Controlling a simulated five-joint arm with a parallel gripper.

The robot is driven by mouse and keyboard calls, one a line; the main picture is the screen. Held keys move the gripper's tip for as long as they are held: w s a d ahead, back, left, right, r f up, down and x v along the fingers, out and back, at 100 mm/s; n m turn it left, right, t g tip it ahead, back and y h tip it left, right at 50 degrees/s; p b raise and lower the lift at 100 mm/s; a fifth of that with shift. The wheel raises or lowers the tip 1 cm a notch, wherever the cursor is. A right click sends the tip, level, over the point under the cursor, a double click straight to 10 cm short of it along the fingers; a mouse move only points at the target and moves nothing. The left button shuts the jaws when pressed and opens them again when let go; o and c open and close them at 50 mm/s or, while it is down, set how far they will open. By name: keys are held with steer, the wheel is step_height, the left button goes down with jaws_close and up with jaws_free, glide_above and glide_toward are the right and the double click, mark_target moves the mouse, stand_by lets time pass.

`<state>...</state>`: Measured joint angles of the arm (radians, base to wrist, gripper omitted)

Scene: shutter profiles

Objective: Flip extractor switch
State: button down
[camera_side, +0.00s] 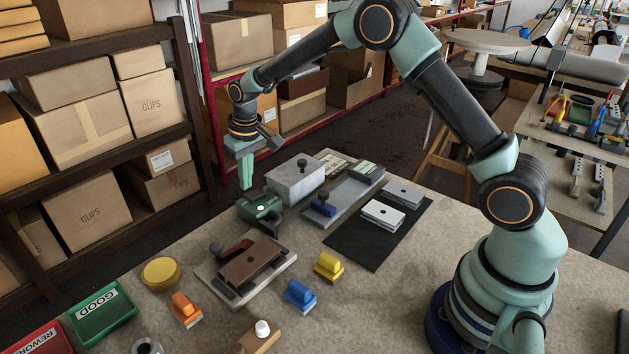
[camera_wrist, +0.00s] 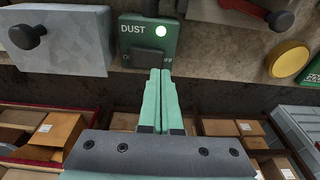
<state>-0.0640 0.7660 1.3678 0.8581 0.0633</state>
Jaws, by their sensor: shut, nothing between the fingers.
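The extractor switch is a green box (camera_wrist: 160,28) marked DUST, with a lit white lamp and a dark rocker (camera_wrist: 147,58) on its face. An "OFF" label beside the rocker is partly hidden by my fingertips. In the side view the green box (camera_side: 262,208) sits at the table's far edge, beside a grey box. My gripper (camera_side: 246,186) is shut and empty, its pale green fingers pointing down just left of the green box. In the wrist view my shut fingertips (camera_wrist: 161,72) are close to the rocker; I cannot tell whether they touch.
A grey box with a black knob (camera_side: 296,180) stands right behind the switch. A brown block on a plate (camera_side: 249,265) and a yellow disc (camera_side: 161,273) are nearer. Coloured stamp-like blocks stand in front. Shelves of cartons (camera_side: 75,115) rise beyond the table's far edge.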

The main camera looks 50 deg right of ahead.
mark_target(249, 197)
steer(key=shift+f, duration=1.45)
stand_by(1.2)
steer(key=shift+r, duration=3.55)
steer(key=shift+r, duration=0.15)
steer(key=s+d+r+t, duration=0.3)
steer(key=s+r, duration=1.1)
steer(key=s, duration=0.3)
steer(key=s+f, duration=0.1)
steer(key=s, duration=0.7)
steer(key=shift+d+f+t, duration=0.2)
steer(key=shift+f+t, duration=0.1)
steer(key=shift+t, duration=0.1)
